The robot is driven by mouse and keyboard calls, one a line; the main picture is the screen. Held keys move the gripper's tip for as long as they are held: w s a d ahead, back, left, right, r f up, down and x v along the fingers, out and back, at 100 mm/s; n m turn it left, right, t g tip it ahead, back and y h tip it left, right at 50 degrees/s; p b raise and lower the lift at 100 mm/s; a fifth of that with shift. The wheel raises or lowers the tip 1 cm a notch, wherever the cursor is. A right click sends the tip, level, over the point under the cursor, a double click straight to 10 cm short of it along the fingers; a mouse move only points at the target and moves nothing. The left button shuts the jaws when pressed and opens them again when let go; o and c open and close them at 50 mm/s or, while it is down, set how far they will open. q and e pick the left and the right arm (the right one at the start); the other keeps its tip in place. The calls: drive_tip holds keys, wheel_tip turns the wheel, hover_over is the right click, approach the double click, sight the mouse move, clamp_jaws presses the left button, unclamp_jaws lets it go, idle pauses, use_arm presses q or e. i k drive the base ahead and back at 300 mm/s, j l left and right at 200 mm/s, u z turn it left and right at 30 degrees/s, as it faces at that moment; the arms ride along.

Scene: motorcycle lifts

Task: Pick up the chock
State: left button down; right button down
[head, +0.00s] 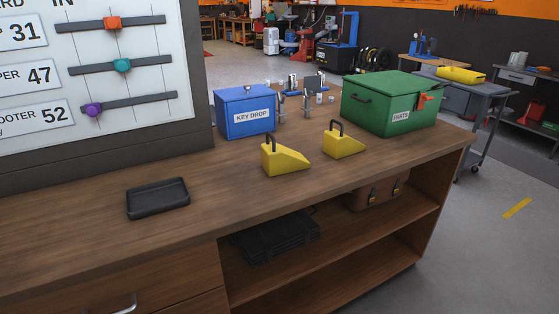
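Two yellow wedge-shaped chocks with dark loop handles stand on the wooden counter (215,193). The nearer chock (283,160) is left of the other, with its tall handled end to the left and its slope falling to the right. The farther chock (344,143) stands a little behind and to the right, facing the same way. The two chocks are apart. Neither of my grippers shows in the head view.
A blue key drop box (244,111) and a green parts box (389,103) stand behind the chocks. A black tray (158,198) lies at left, below a board (95,80) with sliders. The counter front around the chocks is clear. A shelf below holds a brown case (376,194).

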sight(277, 160)
drive_tip(key=i+l, duration=0.15)
drive_tip(key=l, duration=0.2)
drive_tip(key=i+l+u, duration=0.15)
drive_tip(key=l, duration=0.2)
drive_tip(key=i+l, duration=0.15)
drive_tip(key=l, duration=0.25)
drive_tip(key=i+l+u, duration=0.1)
drive_tip(key=l, duration=0.3)
